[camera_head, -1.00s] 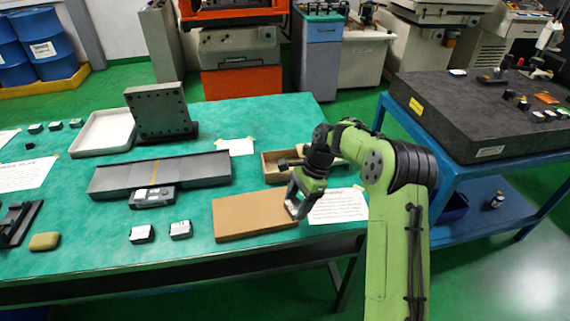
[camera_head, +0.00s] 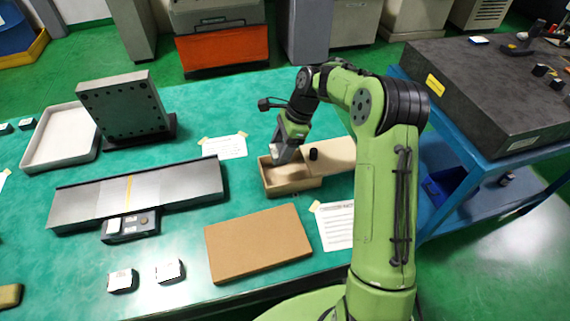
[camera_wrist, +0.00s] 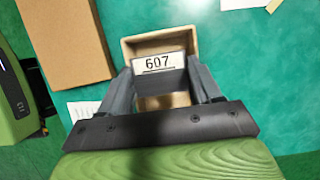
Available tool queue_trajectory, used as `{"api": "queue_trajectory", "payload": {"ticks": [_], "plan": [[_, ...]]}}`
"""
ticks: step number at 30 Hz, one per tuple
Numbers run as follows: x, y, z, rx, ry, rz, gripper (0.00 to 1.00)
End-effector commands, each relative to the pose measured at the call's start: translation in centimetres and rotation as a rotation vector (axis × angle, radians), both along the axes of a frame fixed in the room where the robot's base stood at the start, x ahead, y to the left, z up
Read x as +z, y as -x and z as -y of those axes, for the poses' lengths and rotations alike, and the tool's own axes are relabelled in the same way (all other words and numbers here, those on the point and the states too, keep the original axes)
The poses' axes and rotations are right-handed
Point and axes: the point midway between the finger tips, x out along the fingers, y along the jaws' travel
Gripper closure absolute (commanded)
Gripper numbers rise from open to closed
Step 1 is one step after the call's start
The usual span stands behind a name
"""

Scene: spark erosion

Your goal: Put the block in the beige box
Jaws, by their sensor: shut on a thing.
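The beige box (camera_head: 292,188) is a small open-topped box on the green table, right of centre in the head view. Its far wall also shows in the wrist view (camera_wrist: 150,42). My gripper (camera_head: 283,155) points down over the box's left part. Its fingers (camera_wrist: 160,82) are shut on a block (camera_wrist: 158,63) with a white label reading 607. In the wrist view the block lies within the box's outline, with the box floor visible behind it. How far the block is above the floor is hard to tell. In the head view the block is largely hidden by my fingers.
A flat brown board (camera_head: 258,242) lies in front of the box. A beige slab (camera_head: 335,153) and a small black knob (camera_head: 313,154) are right beside the box. Two small labelled blocks (camera_head: 168,271) (camera_head: 122,281) sit at the front left.

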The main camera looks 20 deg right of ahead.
Motion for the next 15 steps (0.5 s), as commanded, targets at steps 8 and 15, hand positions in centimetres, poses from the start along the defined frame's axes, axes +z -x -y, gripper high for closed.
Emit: {"api": "queue_trajectory", "payload": {"ticks": [8, 15], "plan": [[-4.7, 0.0, -0.1, 0.003, -0.001, -0.001, 0.98], [-8.9, 0.1, -0.1, 0.002, 0.0, -0.002, 0.98]]}}
